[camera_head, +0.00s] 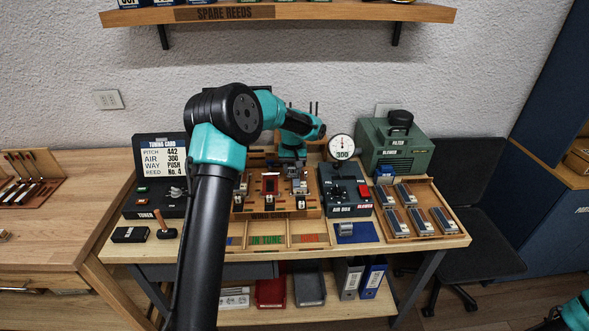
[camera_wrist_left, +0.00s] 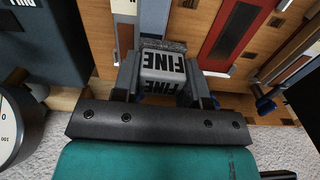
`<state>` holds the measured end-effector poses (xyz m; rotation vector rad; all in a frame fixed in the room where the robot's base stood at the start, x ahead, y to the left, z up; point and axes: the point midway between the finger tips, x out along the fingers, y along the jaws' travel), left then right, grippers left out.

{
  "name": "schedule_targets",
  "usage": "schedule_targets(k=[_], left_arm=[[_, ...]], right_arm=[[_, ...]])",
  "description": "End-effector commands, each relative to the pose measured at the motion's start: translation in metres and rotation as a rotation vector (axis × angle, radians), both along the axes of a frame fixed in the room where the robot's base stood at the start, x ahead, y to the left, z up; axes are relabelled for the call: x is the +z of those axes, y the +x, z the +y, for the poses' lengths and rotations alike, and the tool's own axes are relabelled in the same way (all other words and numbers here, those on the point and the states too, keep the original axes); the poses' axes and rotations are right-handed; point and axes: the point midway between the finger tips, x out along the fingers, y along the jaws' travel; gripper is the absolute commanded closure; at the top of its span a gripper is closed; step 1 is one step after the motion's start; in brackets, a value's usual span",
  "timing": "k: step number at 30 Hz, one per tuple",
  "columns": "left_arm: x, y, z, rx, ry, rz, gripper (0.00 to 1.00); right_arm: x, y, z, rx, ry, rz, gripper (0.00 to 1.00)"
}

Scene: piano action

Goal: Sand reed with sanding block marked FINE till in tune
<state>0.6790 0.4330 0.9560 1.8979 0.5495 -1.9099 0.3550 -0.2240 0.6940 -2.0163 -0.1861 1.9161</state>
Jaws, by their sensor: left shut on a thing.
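My left gripper (camera_head: 294,170) is over the wooden reed fixture (camera_head: 247,207) at the middle of the bench. In the left wrist view, the left gripper (camera_wrist_left: 163,88) is shut on a grey sanding block marked FINE (camera_wrist_left: 163,66). The block is close to the fixture's wooden front; I cannot tell whether it touches a reed.
The round gauge (camera_head: 341,147) shows 300. The air box (camera_head: 345,190) and green blower (camera_head: 396,150) stand right of the fixture. A wooden tray (camera_head: 455,231) holds several blocks. The tuner (camera_head: 150,202) is at left.

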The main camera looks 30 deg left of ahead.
Motion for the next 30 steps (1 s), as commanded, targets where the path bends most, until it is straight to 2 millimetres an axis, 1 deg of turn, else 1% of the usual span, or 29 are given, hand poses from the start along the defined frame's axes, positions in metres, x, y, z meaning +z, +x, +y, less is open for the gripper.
schedule_targets(k=[1, 5, 30], left_arm=[[0.016, 0.001, 0.001, 0.001, 0.002, -0.011, 0.82], [0.020, 0.000, 0.002, 0.002, 0.002, -0.006, 0.82], [0.071, -0.007, 0.012, 0.018, 0.001, -0.007, 0.82]], right_arm=[[0.000, 0.000, 0.000, 0.000, 0.000, 0.000, 1.00], [0.000, 0.000, 0.000, 0.000, 0.000, 0.000, 1.00], [0.000, 0.000, 0.000, 0.000, 0.000, 0.000, 1.00]])
